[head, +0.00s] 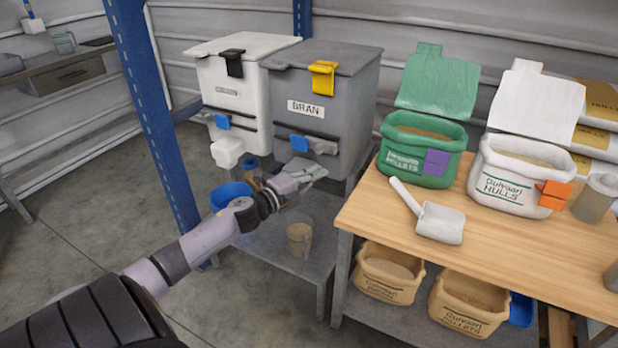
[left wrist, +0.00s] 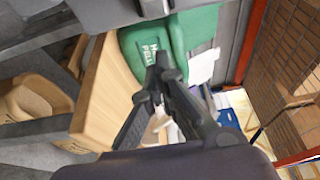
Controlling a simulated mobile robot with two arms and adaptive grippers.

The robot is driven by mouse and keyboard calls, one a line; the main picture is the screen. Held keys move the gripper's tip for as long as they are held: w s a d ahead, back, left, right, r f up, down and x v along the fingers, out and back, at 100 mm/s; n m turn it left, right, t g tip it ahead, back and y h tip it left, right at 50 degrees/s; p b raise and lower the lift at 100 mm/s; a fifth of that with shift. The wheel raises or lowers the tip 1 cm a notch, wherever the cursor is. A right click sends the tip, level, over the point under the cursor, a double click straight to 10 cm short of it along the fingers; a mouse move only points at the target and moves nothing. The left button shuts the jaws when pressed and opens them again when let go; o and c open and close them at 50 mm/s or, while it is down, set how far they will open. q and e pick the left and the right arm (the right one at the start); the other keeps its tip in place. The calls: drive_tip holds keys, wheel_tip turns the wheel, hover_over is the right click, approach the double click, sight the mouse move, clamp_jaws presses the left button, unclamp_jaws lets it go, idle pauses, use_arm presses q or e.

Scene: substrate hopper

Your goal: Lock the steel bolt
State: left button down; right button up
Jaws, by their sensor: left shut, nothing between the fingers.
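The grey hopper marked BRAN (head: 350,84) stands on a low grey stand. A steel bar (head: 306,131), which looks like the bolt, runs across its lower front, with a blue tab (head: 298,143) below its left part. I cannot tell the bolt's exact position. My left gripper (head: 318,171) is just below the hopper's front and to the right of the blue tab. Its fingers (left wrist: 163,65) are closed together and empty in the left wrist view. The gripper hides part of the hopper's outlet. My right gripper is not in view.
A white hopper (head: 250,68) stands left of the grey one. A cup (head: 299,240) stands on the low shelf. A blue post (head: 150,110) rises at left. The wooden bench (head: 380,236) at right holds a green sack (head: 420,165), a white sack (head: 510,190) and a scoop (head: 440,224).

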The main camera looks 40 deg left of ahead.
use_arm(q)
drive_tip(key=shift+s+a, duration=0.2)
drive_tip(key=shift+s, duration=1)
